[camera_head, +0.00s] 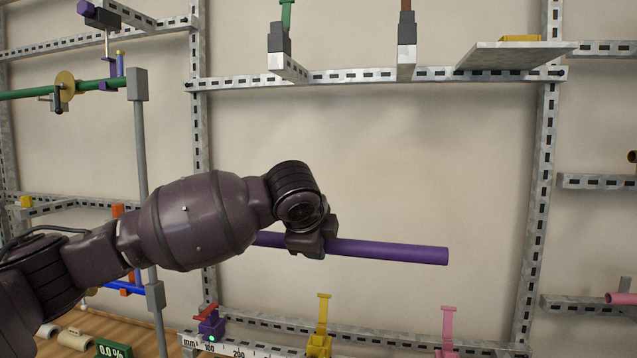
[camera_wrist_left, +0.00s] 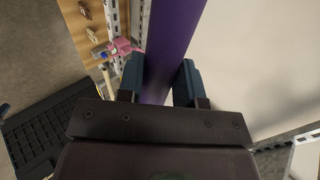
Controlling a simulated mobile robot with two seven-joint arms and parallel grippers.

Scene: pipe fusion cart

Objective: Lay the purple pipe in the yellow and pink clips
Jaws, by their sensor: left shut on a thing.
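My left gripper (camera_head: 312,240) is shut on the purple pipe (camera_head: 390,250). The pipe is held in the air, roughly level, its right end dipping slightly in the head view; the arm hides part of its left half. In the left wrist view the purple pipe (camera_wrist_left: 174,45) runs between the two fingers of the left gripper (camera_wrist_left: 158,82). The yellow clip (camera_head: 320,335) and the pink clip (camera_head: 447,335) stand on the lower rail, below the pipe and apart from it. The pink clip also shows in the left wrist view (camera_wrist_left: 121,47). My right gripper is out of view.
A purple and red device (camera_head: 210,323) sits at the left of the lower rail (camera_head: 265,320), beside a millimetre scale. A grey upright post (camera_head: 141,130) stands left. An upper rail (camera_head: 370,76) carries two holders. The wall area around the pipe is clear.

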